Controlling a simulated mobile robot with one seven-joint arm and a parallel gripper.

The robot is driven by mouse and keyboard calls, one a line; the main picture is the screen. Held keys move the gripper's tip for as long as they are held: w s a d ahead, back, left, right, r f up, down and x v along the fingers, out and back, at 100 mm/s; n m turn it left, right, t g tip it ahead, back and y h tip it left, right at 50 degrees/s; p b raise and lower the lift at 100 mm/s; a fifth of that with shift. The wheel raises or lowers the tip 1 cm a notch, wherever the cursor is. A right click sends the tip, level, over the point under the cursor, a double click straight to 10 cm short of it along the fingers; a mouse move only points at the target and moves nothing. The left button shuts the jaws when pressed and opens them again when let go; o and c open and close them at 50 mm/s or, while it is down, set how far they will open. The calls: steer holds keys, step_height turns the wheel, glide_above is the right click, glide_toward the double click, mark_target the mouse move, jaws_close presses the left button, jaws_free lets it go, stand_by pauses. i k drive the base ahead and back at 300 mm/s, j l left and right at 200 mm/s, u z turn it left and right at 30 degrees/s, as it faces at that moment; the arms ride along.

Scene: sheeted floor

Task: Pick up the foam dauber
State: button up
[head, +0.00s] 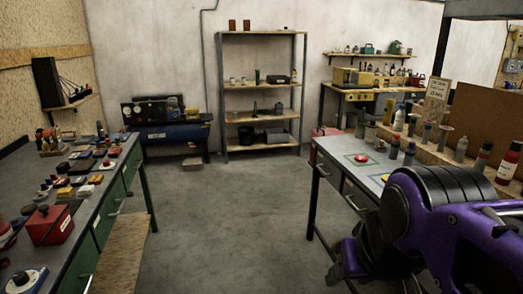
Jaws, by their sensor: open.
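I cannot pick out the foam dauber for certain; several small items are too small to tell apart. On the grey right-hand bench (335,150), a small red round piece (363,158) lies inside a green square outline, and a small yellow and red piece (386,178) lies nearer. My purple and black arm fills the lower right and hides the near part of this bench. What looks like my gripper (345,264) is low beside the bench's front, apart from its top; it is open, with no object visible in it.
A wooden ledge (478,172) along the right bench holds several bottles and jars. The left bench (105,190) carries many small items and a red box (50,224). A shelf rack (263,90) and blue compressor (175,134) stand at the back. The middle floor is clear.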

mark_target(381, 142)
steer(key=i+u, duration=0.15)
steer(key=i, duration=1)
steer(key=i+z, duration=0.2)
steer(key=i, duration=0.35)
steer(key=i+j+z, duration=0.15)
steer(key=i, duration=0.35)
steer(key=i+j+z, duration=0.15)
steer(key=i+z, duration=0.25)
steer(key=i+j+z, duration=0.2)
steer(key=z, duration=0.15)
steer(key=i+j+z, duration=0.25)
steer(key=z, duration=0.15)
steer(key=i+j+z, duration=0.2)
steer(key=j+z, duration=0.2)
steer(key=j, duration=0.1)
